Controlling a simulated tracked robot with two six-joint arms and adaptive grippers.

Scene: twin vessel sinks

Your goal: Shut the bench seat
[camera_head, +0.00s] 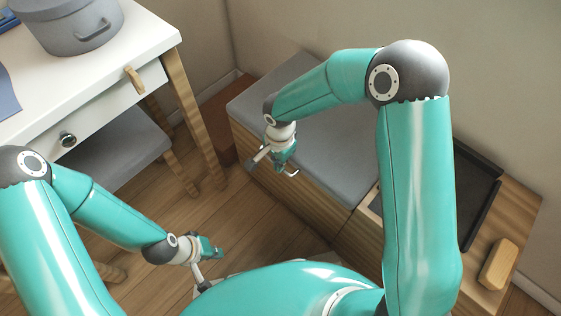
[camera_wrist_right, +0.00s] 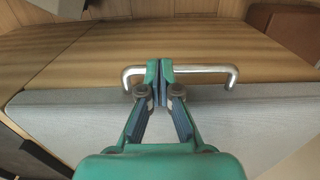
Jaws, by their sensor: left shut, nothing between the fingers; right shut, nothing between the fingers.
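The bench (camera_head: 300,200) is a wooden box with a grey seat (camera_head: 320,140) that looks level on top in the head view. In the right wrist view, the grey seat (camera_wrist_right: 60,125) borders the wooden front (camera_wrist_right: 80,50), and a silver bar handle (camera_wrist_right: 205,70) is fixed there. My right gripper (camera_head: 288,170) is over the bench's front edge. In the wrist view its shut fingertips (camera_wrist_right: 160,72) overlap the middle of the handle, with nothing held between them. My left gripper (camera_head: 210,255) is shut and empty, low over the floor left of the bench.
A white table (camera_head: 110,55) with a grey pot (camera_head: 70,25) stands at upper left, a grey stool (camera_head: 115,150) beneath it. A dark tray (camera_head: 480,190) and tan block (camera_head: 498,264) sit to the right, partly behind my arm. Wooden floor (camera_head: 190,215) lies between.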

